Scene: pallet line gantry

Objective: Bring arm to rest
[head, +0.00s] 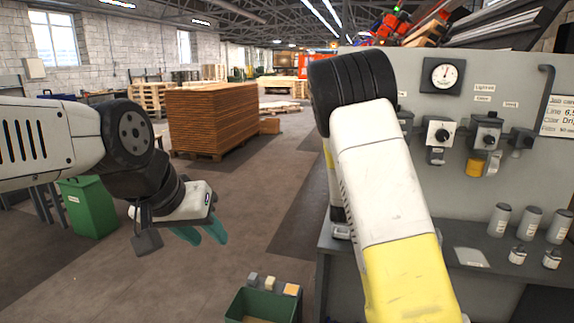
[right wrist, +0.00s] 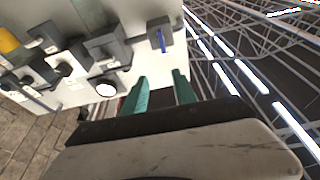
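My left arm comes in from the left in the head view. Its gripper (head: 208,242) hangs over the open floor, with two teal fingers apart and nothing seen between them. My right arm, white and yellow, rises through the middle of the head view in front of the grey panel (head: 462,165). Its gripper is hidden there. In the right wrist view my right gripper (right wrist: 160,82) shows two teal fingers apart with an empty gap. The tilted panel with its knobs and gauge lies beyond and to the left of them.
The panel carries a gauge (head: 443,75) and several knobs. A grey bench (head: 345,262) below holds several canisters. A green bin (head: 262,306) stands on the floor at the bottom, another green bin (head: 88,207) at left. Stacked brown boards (head: 213,118) stand farther back. Floor between is clear.

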